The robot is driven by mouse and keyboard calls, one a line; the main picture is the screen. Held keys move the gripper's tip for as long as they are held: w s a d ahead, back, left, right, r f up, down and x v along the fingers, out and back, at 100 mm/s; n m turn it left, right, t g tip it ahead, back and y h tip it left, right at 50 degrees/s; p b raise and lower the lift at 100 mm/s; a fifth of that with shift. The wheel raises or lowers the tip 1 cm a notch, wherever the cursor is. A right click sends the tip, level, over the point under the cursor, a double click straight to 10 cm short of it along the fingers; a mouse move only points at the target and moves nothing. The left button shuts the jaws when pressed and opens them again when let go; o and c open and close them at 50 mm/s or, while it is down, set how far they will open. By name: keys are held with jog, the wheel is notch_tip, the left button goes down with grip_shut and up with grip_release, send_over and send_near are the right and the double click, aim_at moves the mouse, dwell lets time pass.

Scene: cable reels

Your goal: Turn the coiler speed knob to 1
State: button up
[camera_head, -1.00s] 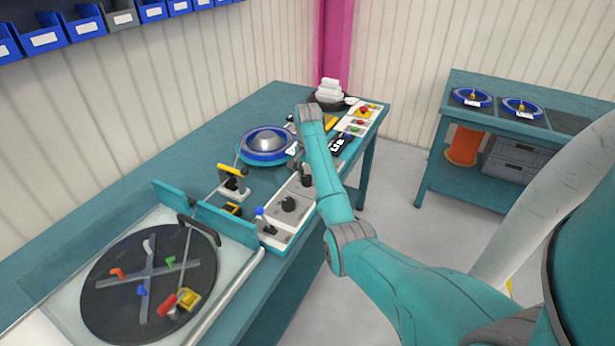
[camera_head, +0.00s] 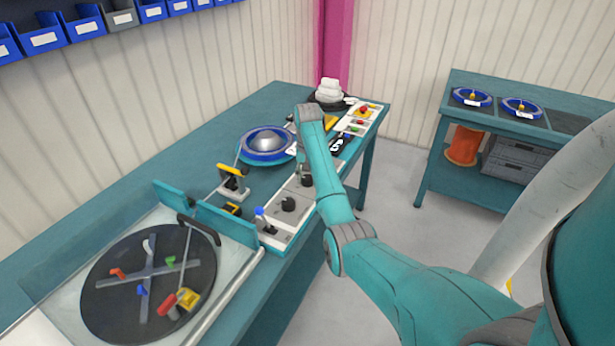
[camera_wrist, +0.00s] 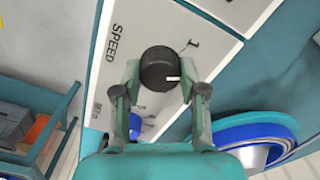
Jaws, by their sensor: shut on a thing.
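In the wrist view the round black speed knob (camera_wrist: 158,68) stands on a pale panel (camera_wrist: 205,25) marked SPEED, with a figure 1 at its upper right. The knob's white pointer mark faces right and slightly down, off the tick by the 1. My gripper (camera_wrist: 159,77) is shut on the knob, one finger on each side.
A blue-rimmed reel (camera_head: 267,143) lies beside the panel. A round dark turntable (camera_head: 120,320) is at lower left. A side table (camera_head: 440,160) stands right.

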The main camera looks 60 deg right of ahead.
jog(key=n, duration=0.6)
jog(key=shift+n, duration=0.3)
dwell(0.4)
jog(key=o, duration=1.1)
jog(key=shift+o, duration=0.2)
